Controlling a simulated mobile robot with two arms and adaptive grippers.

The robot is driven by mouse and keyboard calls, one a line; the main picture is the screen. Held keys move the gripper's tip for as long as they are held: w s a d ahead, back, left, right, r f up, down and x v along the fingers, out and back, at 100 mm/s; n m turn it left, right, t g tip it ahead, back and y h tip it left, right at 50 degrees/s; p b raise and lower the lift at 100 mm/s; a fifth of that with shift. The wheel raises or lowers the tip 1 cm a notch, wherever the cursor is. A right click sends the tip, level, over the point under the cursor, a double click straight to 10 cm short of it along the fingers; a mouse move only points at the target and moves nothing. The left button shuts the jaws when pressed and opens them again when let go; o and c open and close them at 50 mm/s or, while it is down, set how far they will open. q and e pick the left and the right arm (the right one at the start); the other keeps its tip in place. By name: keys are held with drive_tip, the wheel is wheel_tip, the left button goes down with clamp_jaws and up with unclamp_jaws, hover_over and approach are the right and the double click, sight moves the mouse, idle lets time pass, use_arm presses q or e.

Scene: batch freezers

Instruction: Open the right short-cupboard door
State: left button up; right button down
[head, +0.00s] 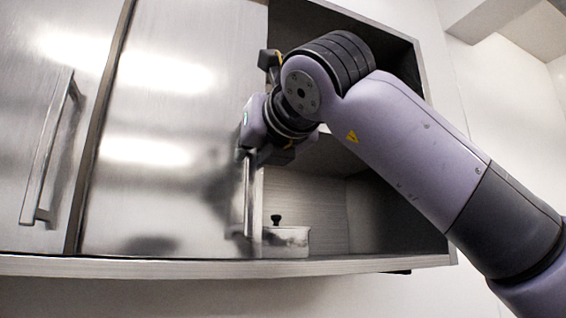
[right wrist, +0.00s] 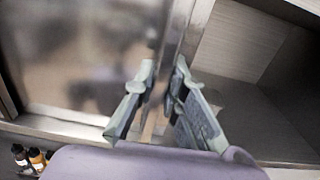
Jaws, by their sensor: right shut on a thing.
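The right cupboard door (head: 165,175) is a brushed steel panel. The cupboard stands open to the right of its edge. A vertical bar handle (head: 249,200) sits near that right edge. My right gripper (head: 246,155) is at the upper part of this handle and shut on it, with the lower part showing below. In the right wrist view the two fingers (right wrist: 160,88) lie on either side of the handle by the steel door (right wrist: 80,60). The arm comes in from the right across the opening. My left gripper is not in view.
The left steel door (head: 60,100) has its own bar handle (head: 48,150). Inside the open part stands a steel container with a black-knobbed lid (head: 285,240). Small bottles (right wrist: 36,158) show at the lower left in the wrist view. A pale wall is at the right.

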sight(197, 144)
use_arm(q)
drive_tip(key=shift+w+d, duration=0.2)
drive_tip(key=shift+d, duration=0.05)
use_arm(e)
drive_tip(key=s+a, duration=0.1)
drive_tip(key=a, duration=0.1)
drive_tip(key=s+a, duration=0.1)
drive_tip(key=a, duration=0.2)
drive_tip(key=s+a, duration=0.1)
drive_tip(key=a, duration=0.1)
drive_tip(key=shift+s+a+r, duration=0.1)
drive_tip(key=shift+s+a, duration=0.05)
drive_tip(key=shift+a, duration=0.25)
drive_tip(key=c, duration=1.6)
unclamp_jaws()
drive_tip(key=shift+d, duration=0.1)
drive_tip(key=v, duration=1.2)
